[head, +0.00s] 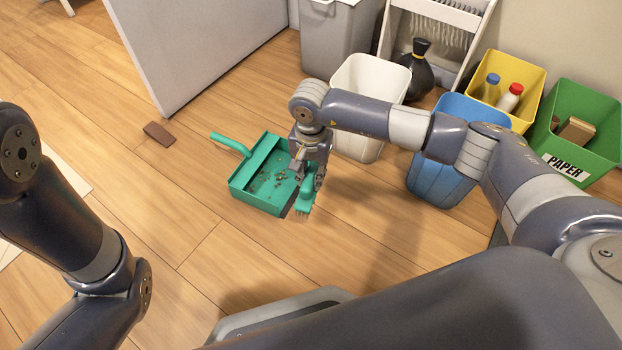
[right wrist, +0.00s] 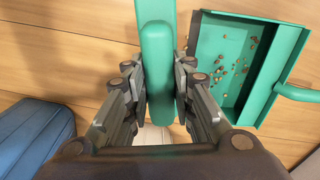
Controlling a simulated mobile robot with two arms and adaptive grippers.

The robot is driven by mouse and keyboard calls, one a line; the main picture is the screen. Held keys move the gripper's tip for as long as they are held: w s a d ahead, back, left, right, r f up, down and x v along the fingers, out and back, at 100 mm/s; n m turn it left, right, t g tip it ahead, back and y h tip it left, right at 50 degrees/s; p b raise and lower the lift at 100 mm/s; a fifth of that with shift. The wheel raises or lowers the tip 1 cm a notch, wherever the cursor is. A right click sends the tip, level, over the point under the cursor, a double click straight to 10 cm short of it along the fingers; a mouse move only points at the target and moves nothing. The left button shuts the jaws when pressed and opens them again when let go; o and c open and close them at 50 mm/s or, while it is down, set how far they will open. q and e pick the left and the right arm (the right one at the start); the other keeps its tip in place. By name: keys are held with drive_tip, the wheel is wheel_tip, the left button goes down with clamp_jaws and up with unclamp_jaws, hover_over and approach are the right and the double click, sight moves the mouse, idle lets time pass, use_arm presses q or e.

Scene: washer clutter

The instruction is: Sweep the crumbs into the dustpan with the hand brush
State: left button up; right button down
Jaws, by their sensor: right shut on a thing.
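A teal dustpan (head: 252,198) lies on the wooden floor, its handle pointing to the upper left. Brown crumbs (head: 281,178) lie inside the pan; they also show in the right wrist view (right wrist: 236,62). My right gripper (head: 310,172) is shut on the teal hand brush (head: 305,199), at the pan's right, open side. In the right wrist view the brush handle (right wrist: 157,60) runs between the two fingers, beside the dustpan (right wrist: 209,45). The bristles are partly hidden in the head view. I see no crumbs on the floor around the pan. My left arm shows at the left, but its gripper is out of view.
A white bin (head: 352,142), a blue bin (head: 440,182), a yellow bin (head: 534,84) and a green paper bin (head: 597,112) stand behind and right of my right gripper. A brown block (head: 159,133) lies left of the pan, near a grey panel (head: 215,45). Floor in front is clear.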

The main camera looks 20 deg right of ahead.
drive_tip(key=shift+f+b, duration=2.85)
drive_tip(key=shift+f, duration=1)
drive_tip(key=shift+f+b, duration=0.4)
drive_tip(key=shift+f, duration=0.25)
drive_tip(key=shift+w+d+b, duration=0.3)
drive_tip(key=shift+w+b, duration=0.25)
drive_tip(key=shift+w, duration=0.3)
drive_tip(key=shift+w+d+b, duration=0.25)
drive_tip(key=shift+w+b, duration=0.5)
drive_tip(key=shift+w, duration=0.25)
drive_tip(key=shift+w+a+r, duration=0.15)
drive_tip(key=shift+w+a, duration=0.25)
drive_tip(key=shift+a, duration=0.05)
